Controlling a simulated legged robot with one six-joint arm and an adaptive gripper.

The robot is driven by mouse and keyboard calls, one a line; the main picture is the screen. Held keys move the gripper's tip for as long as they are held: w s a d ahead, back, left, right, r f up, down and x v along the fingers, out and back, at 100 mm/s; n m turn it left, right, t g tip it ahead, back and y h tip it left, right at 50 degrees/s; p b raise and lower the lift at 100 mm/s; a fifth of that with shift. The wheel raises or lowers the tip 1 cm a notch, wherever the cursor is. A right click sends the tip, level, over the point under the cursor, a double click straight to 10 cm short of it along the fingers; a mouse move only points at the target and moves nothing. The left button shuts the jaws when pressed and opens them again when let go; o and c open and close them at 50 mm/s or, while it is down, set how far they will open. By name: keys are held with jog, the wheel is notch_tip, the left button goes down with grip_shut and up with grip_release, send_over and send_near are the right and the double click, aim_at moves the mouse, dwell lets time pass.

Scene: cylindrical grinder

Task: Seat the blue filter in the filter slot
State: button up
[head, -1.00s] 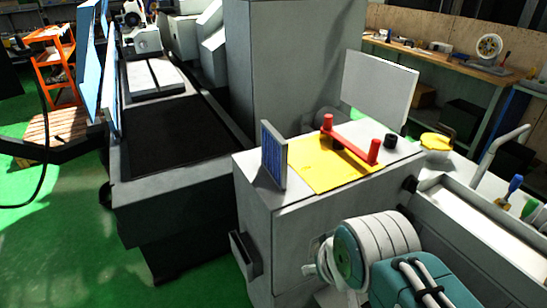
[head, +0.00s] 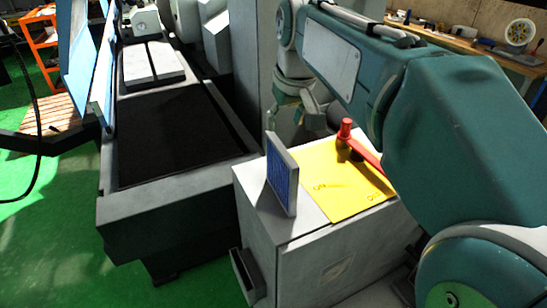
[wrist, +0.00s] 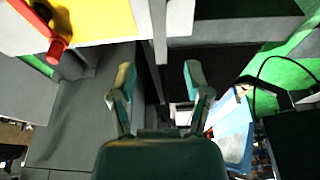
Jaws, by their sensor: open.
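The blue filter (head: 283,178), a thin upright panel with a blue ribbed face and grey frame, stands on the pale cabinet top left of a yellow plate. A grey open-topped holder (head: 246,274) on the cabinet's side looks like the filter slot; it appears empty. My gripper (wrist: 159,78) is open and empty in the wrist view, its two fingers spread. In the head view my arm reaches in from the right, its end above and behind the filter, with the fingers hard to make out. A narrow pale upright in the wrist view may be the filter; I cannot tell.
A red handle (head: 346,134) rises from the yellow plate (head: 330,186) beside the filter. It also shows in the wrist view (wrist: 57,48). The machine's dark bed (head: 170,135) lies left of the cabinet. Green floor is free in the left foreground.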

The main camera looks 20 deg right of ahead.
aim_at(279, 157)
jog(key=x, duration=0.5)
jog(key=shift+s+a, duration=0.2)
jog(key=shift+a, duration=0.1)
jog(key=x, duration=0.5)
jog(key=shift+s+d+f, duration=0.1)
jog(key=shift+s+d, duration=0.2)
jog(key=shift+d, duration=0.05)
jog(key=shift+w+a+f, duration=0.1)
jog(key=shift+w+f, duration=0.05)
jog(key=shift+f, duration=0.15)
jog(key=shift+f, duration=0.25)
grip_shut()
